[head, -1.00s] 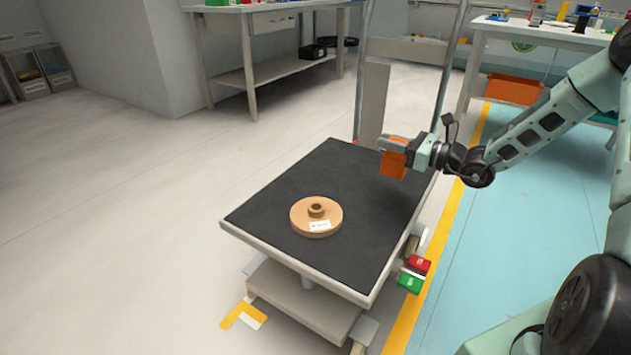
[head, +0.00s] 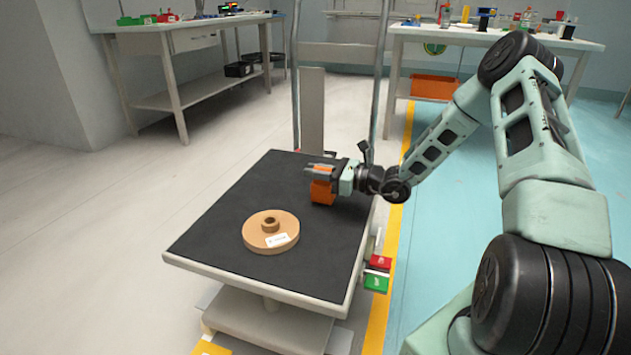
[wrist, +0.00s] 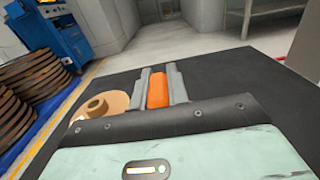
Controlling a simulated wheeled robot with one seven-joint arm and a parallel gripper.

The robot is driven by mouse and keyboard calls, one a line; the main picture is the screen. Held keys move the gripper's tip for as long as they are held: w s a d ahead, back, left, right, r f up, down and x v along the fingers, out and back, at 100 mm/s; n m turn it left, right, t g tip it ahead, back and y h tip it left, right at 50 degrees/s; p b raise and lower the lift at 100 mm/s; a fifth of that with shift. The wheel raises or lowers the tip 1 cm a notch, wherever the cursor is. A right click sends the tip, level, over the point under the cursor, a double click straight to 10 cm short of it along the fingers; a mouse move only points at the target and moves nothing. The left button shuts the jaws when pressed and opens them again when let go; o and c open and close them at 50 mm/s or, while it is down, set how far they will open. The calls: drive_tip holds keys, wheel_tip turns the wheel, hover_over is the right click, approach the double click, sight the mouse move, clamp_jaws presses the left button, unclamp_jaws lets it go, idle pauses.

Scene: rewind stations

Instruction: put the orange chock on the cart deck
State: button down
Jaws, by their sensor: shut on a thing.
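The orange chock (head: 322,192) is between the fingers of my gripper (head: 321,172), over the far right part of the cart deck (head: 215,225). My gripper is shut on it. The chock also shows in the wrist view (wrist: 158,90), between the two grey fingers (wrist: 160,84). The chock's underside is close to the black deck; I cannot tell whether it touches. The deck is flat and dark with a pale rim.
A tan spool-like disc (head: 271,232) with a white label lies on the deck, nearer the front. The deck's left part is clear. Upright posts (head: 381,80) rise at the cart's far end.

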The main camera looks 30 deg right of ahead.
drive_tip(key=shift+f, duration=0.4)
drive_tip(key=shift+f, duration=0.15)
drive_tip(key=c, duration=1.4)
unclamp_jaws()
drive_tip(key=shift+o, duration=0.2)
